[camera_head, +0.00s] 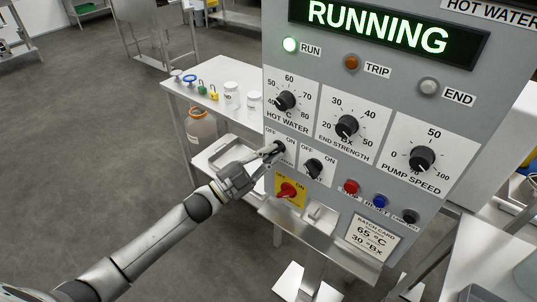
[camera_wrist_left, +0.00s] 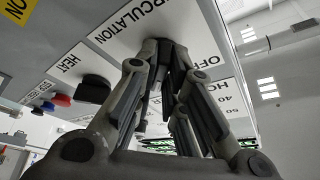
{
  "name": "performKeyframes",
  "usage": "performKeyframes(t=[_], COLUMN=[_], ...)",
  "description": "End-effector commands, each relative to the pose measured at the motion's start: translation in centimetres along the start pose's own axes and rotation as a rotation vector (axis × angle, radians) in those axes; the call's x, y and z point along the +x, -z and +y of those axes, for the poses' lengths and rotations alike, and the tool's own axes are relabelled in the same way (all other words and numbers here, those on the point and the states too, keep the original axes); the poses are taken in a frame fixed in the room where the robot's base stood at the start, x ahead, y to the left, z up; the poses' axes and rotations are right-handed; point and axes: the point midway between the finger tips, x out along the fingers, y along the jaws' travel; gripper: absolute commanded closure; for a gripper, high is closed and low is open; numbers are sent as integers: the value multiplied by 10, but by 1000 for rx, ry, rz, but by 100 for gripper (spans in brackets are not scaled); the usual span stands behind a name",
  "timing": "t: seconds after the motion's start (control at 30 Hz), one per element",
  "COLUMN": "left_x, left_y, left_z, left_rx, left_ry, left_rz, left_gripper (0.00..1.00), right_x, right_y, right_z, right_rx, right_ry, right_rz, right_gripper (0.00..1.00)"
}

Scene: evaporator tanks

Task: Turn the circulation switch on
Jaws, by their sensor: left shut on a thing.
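The grey control panel (camera_head: 385,70) fills the right of the head view. The circulation switch (camera_head: 280,146) is a black knob on a white plate marked OFF and ON. My left gripper (camera_head: 270,152) reaches it from the left, with its fingers shut around the knob. In the left wrist view my left gripper (camera_wrist_left: 165,62) is closed at the plate (camera_wrist_left: 115,28) lettered CIRCULATION. The fingers mostly hide the knob, so I cannot tell its setting. My right gripper is not in view.
The black heat switch (camera_head: 313,168) sits close to the right, also in the left wrist view (camera_wrist_left: 94,88). A red knob (camera_head: 287,191) on a yellow plate is just below. A side table (camera_head: 205,92) holds jars and padlocks.

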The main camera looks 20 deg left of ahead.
Motion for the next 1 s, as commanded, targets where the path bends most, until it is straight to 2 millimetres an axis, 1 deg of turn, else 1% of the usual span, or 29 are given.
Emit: performKeyframes(t=[0.03, 0.2, 0.57, 0.67, 0.77, 1.0], left_x=[3, 3, -1, -9, -23, -68], left_y=[4, 4, 2, 1, 0, 0], left_z=[-6, -6, -2, -1, -1, -1], left_rx=[7, 6, 1, 1, 0, 0], left_ry=[10, 9, 4, 2, 2, 1], left_rz=[10, 10, 5, 3, 1, 0], left_gripper=[88, 68, 68, 68, 68, 68], right_x=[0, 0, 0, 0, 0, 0], right_y=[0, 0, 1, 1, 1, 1], right_z=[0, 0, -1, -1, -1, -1], right_rx=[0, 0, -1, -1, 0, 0], right_ry=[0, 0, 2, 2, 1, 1], right_rz=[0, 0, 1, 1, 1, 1], right_gripper=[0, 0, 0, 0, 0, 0])
